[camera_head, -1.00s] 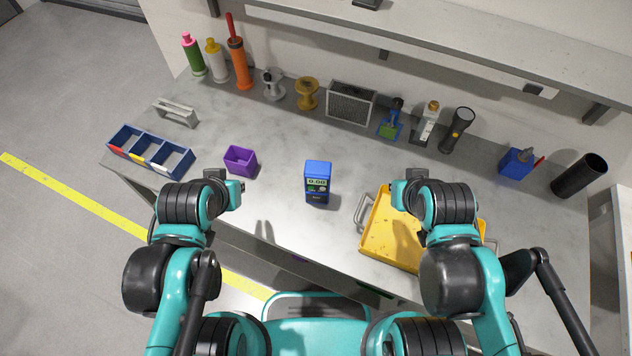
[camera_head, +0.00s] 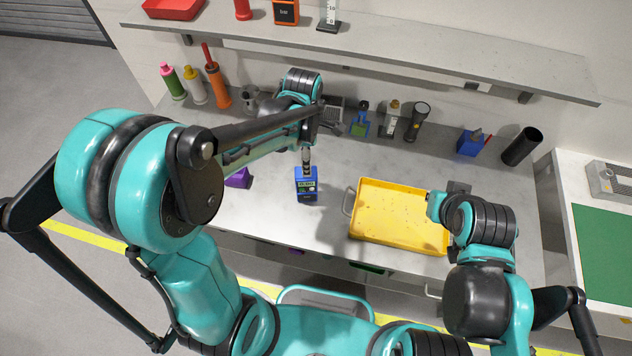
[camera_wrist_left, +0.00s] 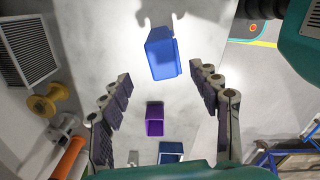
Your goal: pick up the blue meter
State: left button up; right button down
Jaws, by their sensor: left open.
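The blue meter (camera_head: 306,190) stands upright on the grey workbench, its display facing the front edge. My left gripper (camera_head: 307,156) is directly above it in the head view, pointing down. In the left wrist view the blue meter (camera_wrist_left: 162,55) shows from above, ahead of the gap between the spread fingers of my left gripper (camera_wrist_left: 161,74). The fingers are open and empty, and the meter appears apart from them. My right gripper (camera_head: 436,207) is over the right edge of the yellow tray; its fingers are not clear.
The yellow tray (camera_head: 375,236) lies right of the meter. A purple bin (camera_head: 238,180) is left of it, partly behind my left arm; it also shows in the wrist view (camera_wrist_left: 155,127). Bottles, spools and a flashlight (camera_head: 418,118) line the back. A shelf (camera_head: 400,57) overhangs the rear.

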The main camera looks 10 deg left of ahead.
aim_at(307, 186)
pick_arm(q)
notch_tip(307, 186, down, 8)
jog(key=shift+s+a+r+b, duration=0.1)
jog(key=shift+s+b, duration=0.05)
jog(key=shift+b, duration=0.8)
grip_shut()
jog(key=shift+r, duration=0.1)
